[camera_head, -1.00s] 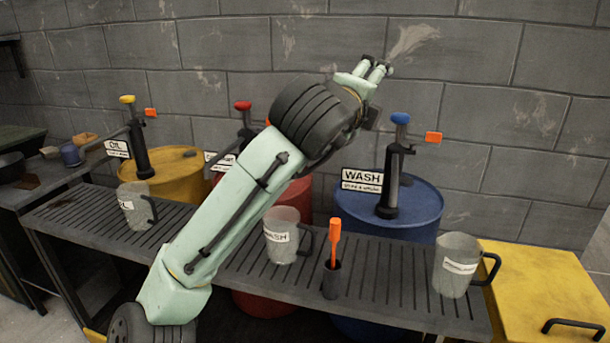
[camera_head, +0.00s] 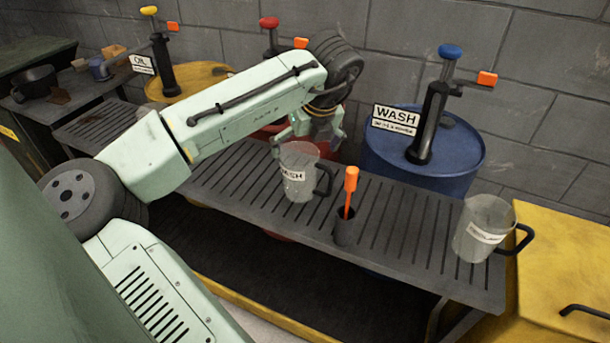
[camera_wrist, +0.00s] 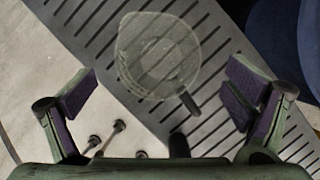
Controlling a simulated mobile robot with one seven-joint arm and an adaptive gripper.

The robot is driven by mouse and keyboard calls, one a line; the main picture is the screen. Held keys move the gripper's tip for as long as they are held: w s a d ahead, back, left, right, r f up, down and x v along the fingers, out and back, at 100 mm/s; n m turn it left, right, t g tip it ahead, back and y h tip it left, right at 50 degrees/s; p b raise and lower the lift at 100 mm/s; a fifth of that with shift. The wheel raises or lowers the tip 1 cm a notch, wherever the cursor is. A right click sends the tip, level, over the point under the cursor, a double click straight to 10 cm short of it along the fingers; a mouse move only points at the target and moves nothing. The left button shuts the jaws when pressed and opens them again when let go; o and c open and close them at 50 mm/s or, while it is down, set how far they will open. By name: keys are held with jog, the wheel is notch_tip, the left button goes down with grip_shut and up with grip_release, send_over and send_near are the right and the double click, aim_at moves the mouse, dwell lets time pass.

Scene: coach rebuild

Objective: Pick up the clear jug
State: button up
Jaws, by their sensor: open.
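A clear jug (camera_head: 299,178) with a white label and a dark handle stands upright on the slatted bench, left of the orange-handled tool. Another clear jug (camera_head: 482,232), also labelled, stands at the bench's right end. In the wrist view a clear jug (camera_wrist: 158,55), seemingly the middle one, appears from above, ahead of my open, empty jaws (camera_wrist: 163,97). Its handle points to the lower right. The left jug is mostly hidden by my arm.
The orange-handled tool (camera_head: 350,190) stands in a dark holder (camera_head: 344,226) right of the middle jug. A blue drum (camera_head: 445,165) with a pump (camera_head: 432,115) stands behind the slatted bench (camera_head: 400,245). A yellow box (camera_head: 560,260) is at the right.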

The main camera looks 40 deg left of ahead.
aim_at(300, 158)
jog(key=x, duration=0.4)
jog(key=shift+s+f+p, duration=0.2)
jog(key=shift+f+p, duration=0.1)
jog(key=c, duration=1.7)
